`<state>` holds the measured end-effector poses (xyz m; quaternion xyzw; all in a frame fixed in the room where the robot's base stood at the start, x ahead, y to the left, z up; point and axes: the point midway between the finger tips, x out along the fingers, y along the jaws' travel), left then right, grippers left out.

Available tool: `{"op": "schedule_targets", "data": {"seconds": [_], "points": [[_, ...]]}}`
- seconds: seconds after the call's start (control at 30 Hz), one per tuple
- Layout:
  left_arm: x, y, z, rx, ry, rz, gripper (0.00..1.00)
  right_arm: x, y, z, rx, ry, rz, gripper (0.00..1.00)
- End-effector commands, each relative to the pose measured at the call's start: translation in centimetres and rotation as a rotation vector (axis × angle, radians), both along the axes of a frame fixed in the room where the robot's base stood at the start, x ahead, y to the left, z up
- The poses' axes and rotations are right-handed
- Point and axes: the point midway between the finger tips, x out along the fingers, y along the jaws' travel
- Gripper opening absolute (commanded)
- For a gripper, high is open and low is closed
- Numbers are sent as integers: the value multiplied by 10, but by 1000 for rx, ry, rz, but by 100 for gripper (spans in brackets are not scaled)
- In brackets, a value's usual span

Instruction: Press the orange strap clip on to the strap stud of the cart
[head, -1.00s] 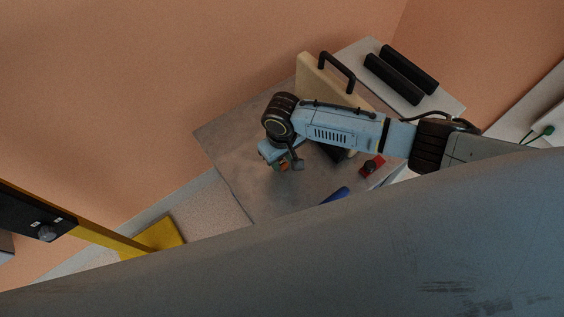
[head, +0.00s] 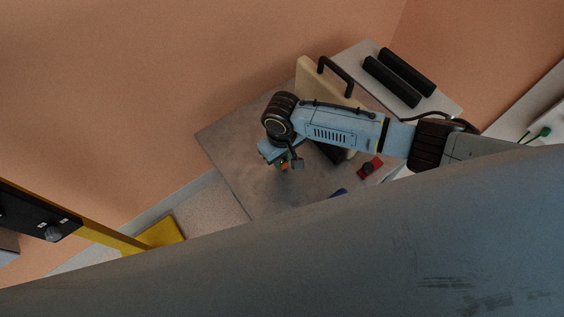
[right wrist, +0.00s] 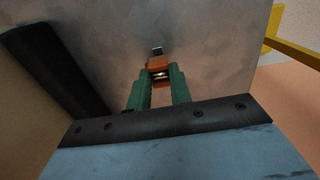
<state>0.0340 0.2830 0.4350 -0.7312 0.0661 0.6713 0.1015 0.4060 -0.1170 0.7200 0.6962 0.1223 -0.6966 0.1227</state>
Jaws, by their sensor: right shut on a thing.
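My right gripper (head: 285,165) is low over the grey metal top of the cart (head: 222,138). In the right wrist view its green fingers (right wrist: 159,84) are shut on the orange strap clip (right wrist: 158,64). The clip sticks out past the fingertips. In the head view only a speck of orange shows at the fingers. A small dark piece with a pale end (right wrist: 157,50) is just beyond the clip, over the grey surface; I cannot tell whether it is the strap stud or part of the clip, or whether anything touches. My left gripper is not in view.
A cream panel with a black handle (head: 337,75) stands behind my right arm. Two black bars (head: 399,77) lie on a pale surface beyond. A red block (head: 369,167) and a blue item (head: 339,192) lie on the cart. A large grey surface hides the lower view.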

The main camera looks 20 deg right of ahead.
Motion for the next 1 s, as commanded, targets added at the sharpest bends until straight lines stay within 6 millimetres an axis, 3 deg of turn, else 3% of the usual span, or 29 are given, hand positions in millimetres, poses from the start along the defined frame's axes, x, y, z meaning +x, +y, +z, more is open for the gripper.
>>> {"op": "schedule_targets", "data": {"seconds": [0.5,0.87,1.0], "points": [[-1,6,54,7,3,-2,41,0,0,46,0,0,0,0],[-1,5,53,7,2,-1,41,2,-1,48,1,-3,-4,0],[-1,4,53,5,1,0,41,19,-9,77,10,-19,-42,0]]}}
